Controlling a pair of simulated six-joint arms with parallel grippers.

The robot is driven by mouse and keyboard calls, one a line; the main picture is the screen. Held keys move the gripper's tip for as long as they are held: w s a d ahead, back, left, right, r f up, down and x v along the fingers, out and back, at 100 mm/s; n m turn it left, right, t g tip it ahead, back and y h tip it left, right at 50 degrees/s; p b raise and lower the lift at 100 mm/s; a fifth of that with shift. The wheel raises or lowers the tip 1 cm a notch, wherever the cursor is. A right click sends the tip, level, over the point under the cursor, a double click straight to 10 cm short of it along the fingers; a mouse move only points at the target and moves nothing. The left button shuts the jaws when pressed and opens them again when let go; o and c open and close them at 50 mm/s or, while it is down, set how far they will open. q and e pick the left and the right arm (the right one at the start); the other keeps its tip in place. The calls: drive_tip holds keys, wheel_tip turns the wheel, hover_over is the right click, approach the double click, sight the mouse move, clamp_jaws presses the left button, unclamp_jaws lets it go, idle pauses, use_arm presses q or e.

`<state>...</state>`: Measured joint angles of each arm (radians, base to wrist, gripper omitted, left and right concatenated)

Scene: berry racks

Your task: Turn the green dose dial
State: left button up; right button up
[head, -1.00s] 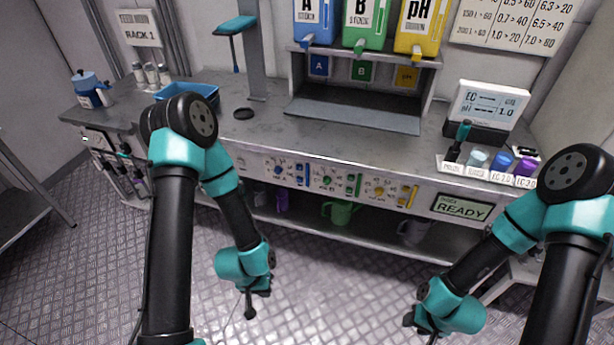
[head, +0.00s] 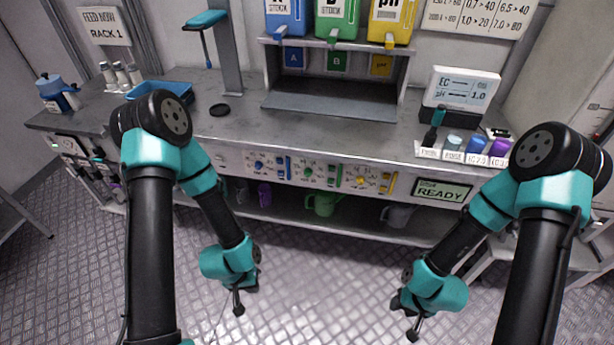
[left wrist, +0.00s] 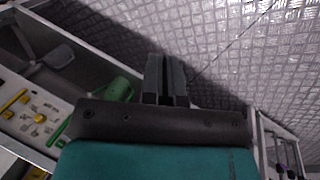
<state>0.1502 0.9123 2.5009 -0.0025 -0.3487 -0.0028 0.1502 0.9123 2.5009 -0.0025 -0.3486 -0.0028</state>
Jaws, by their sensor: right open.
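The green dose dial (head: 308,172) is a small round knob on the front panel of the bench, between a blue dial (head: 258,165) and a yellow dial (head: 360,181). Nothing touches it. My left gripper (head: 238,302) hangs low over the floor, in front of the bench and lower left of the dial. In the left wrist view its fingers (left wrist: 165,80) are close together with nothing visible between them; whether they are fully shut is unclear. My right gripper (head: 410,325) is open and empty, low at the right, well away from the panel.
A green mug (head: 322,205), a purple cup (head: 264,194) and a grey mug (head: 397,216) stand on the shelf below the panel. A READY display (head: 442,192) is right of the dials. Capped containers (head: 475,146) stand at the bench's right. Open floor lies before the bench.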

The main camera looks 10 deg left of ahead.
sight(307, 175)
use_arm(q)
drive_tip(key=shift+o, duration=0.6)
drive_tip(key=shift+w, duration=0.2)
drive_tip(key=o, duration=0.6)
drive_tip(key=w+d+f+t, duration=0.1)
drive_tip(key=w+t, duration=0.3)
drive_tip(key=w, duration=0.4)
drive_tip(key=shift+w+d+f+m, duration=0.15)
drive_tip(key=shift+d+f+m, duration=0.2)
drive_tip(key=shift+f+m, duration=0.05)
drive_tip(key=shift+o, duration=1.4)
drive_tip(key=w+d+t+y, duration=0.1)
drive_tip(key=w+t, duration=0.3)
drive_tip(key=w, duration=0.4)
drive_tip(key=shift+w+d+r+m, duration=0.2)
drive_tip(key=shift+w+d+m, duration=0.2)
drive_tip(key=shift+d, duration=0.25)
drive_tip(key=w+d+r+t+y, duration=0.1)
drive_tip(key=w+d+r+t, duration=0.1)
drive_tip(key=w+t, duration=0.2)
drive_tip(key=w+d+r+m+t, duration=0.1)
drive_tip(key=w+d+r+t, duration=0.2)
drive_tip(key=w+t, duration=0.2)
drive_tip(key=shift+w+r+y, duration=0.25)
drive_tip(key=shift+y, duration=0.15)
drive_tip(key=w, duration=1.1)
drive_tip(key=w+d, duration=0.1)
drive_tip(key=w, duration=0.5)
drive_tip(key=shift+w, duration=0.15)
